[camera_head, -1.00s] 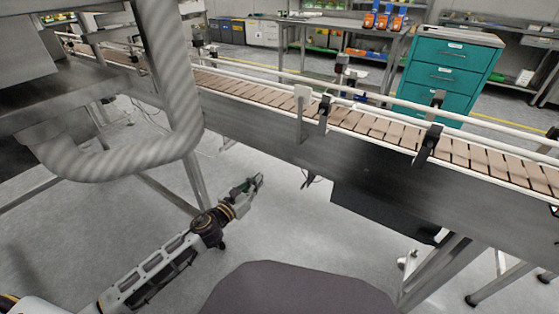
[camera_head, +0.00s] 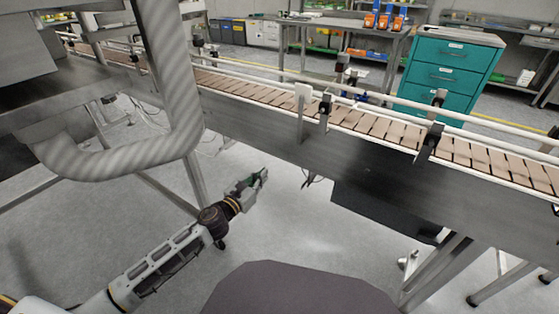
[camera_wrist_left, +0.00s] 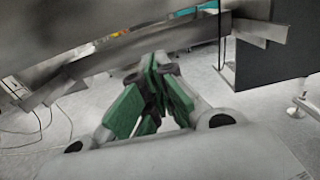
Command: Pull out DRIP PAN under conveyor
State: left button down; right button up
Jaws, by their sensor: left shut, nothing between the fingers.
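The conveyor (camera_head: 290,146) runs across the head view with a grey steel side. A dark box-like body (camera_head: 378,203) hangs under it at the right; I cannot tell whether this is the drip pan. It also shows in the left wrist view (camera_wrist_left: 268,62). My left gripper (camera_head: 262,175) is shut and empty, low in front of the conveyor and left of the dark body, apart from it. In the left wrist view its green-padded fingers (camera_wrist_left: 153,75) point towards the steel underside of the conveyor. My right gripper is not in view.
A thick curved metal tube (camera_head: 170,110) and a steel leg (camera_head: 194,178) stand left of my left gripper. More legs (camera_head: 440,268) stand at the right. Cables hang under the conveyor. The grey floor (camera_head: 290,225) below is clear. A teal drawer cabinet (camera_head: 452,72) stands behind.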

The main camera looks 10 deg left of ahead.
pick_arm(q)
jog(key=b+x, duration=0.3)
jog(key=x, duration=0.8)
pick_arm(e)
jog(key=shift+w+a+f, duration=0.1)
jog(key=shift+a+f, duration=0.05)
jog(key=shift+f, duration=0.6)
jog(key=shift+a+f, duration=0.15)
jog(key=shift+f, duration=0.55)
pick_arm(q)
jog(key=shift+w, duration=0.25)
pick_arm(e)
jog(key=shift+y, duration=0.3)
